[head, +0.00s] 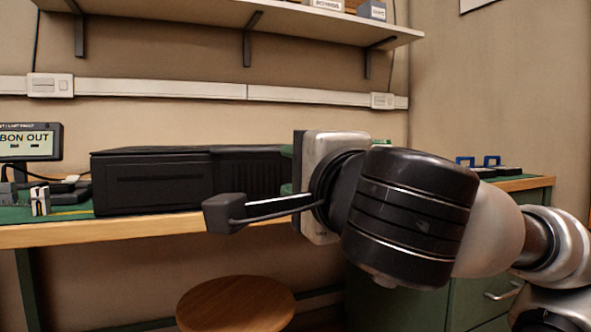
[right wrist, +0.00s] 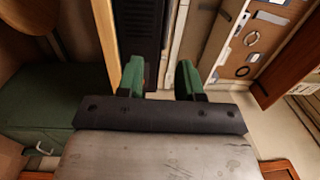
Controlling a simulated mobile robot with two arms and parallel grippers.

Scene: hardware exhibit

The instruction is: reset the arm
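My right arm comes in from the right in the head view. Its right gripper (head: 288,170) is held level at about the height of the bench's front edge, in front of the black case. In the right wrist view the two green-padded fingers of this gripper (right wrist: 160,80) stand apart with nothing held between them. In the head view the wrist hides most of the fingers. My left arm and left gripper are not in view.
A wooden-edged bench (head: 150,229) carries a black case (head: 150,182), a small display (head: 28,143) and blue-handled items (head: 477,162). A round stool (head: 236,304) stands below, left of green drawers (head: 480,303). A wall shelf (head: 220,12) hangs above.

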